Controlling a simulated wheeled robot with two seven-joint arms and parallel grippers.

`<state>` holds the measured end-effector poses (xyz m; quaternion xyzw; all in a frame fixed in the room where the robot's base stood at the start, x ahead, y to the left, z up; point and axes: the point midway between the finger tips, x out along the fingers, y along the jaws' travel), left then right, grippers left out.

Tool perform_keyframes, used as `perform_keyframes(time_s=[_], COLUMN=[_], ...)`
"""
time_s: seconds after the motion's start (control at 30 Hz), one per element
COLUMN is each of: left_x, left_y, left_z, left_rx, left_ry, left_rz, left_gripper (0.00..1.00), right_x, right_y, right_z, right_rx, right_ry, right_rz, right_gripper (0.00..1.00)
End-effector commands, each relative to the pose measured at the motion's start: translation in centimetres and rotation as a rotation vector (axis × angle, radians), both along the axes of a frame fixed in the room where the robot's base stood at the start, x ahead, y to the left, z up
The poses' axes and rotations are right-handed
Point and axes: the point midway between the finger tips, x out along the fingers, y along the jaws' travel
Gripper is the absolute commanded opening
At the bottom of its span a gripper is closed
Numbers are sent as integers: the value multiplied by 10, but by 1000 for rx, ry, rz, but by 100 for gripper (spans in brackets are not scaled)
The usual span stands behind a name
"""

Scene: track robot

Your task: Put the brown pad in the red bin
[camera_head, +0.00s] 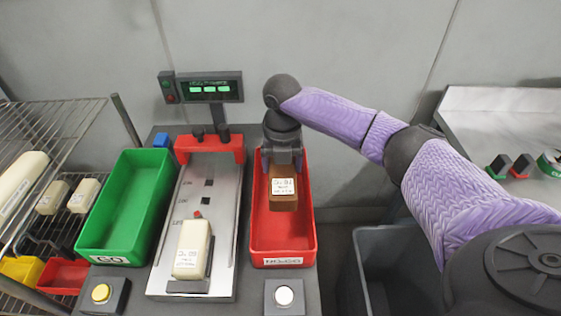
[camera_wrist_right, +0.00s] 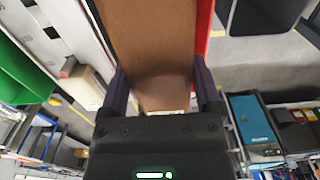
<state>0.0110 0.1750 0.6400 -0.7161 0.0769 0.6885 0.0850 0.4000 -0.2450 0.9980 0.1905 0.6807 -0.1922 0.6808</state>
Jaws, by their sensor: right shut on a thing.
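The brown pad (camera_head: 284,198) has a white label and is held by my right gripper (camera_head: 283,162) over the red bin (camera_head: 283,248). In the right wrist view the brown pad (camera_wrist_right: 152,45) lies between the two fingers of my right gripper (camera_wrist_right: 163,88), which are shut on it. A strip of the red bin (camera_wrist_right: 204,30) shows beside the pad there. Whether the pad touches the bin floor cannot be told. My left gripper is not in view.
A metal test track (camera_head: 215,240) with a cream pad (camera_head: 191,250) stands left of the red bin. A green bin (camera_head: 128,208) is further left. A yellow button (camera_head: 101,292) and a white button (camera_head: 284,295) are at the front. A grey tub (camera_head: 395,265) stands at right.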

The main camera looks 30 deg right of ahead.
Motion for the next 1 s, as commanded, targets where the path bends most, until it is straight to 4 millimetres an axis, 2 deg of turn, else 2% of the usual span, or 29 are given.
perform_keyframes(time_s=[0.03, 0.17, 0.6, 0.73, 0.97, 1.0], left_x=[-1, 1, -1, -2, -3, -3], left_y=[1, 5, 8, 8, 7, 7], left_z=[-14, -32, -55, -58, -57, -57], left_rx=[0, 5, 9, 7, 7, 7], left_ry=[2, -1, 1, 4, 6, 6], left_rz=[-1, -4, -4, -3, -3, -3], left_gripper=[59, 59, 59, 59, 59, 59], right_x=[0, 0, 0, 0, 0, 0], right_y=[0, 0, 0, 0, 0, 0], right_z=[-14, -29, -85, -93, -92, -92], right_rx=[0, 0, 1, 1, 1, 1], right_ry=[1, 1, 2, 0, -1, -1], right_rz=[0, -1, -2, -2, -1, -1], right_gripper=[22, 22, 22, 22, 22, 88])
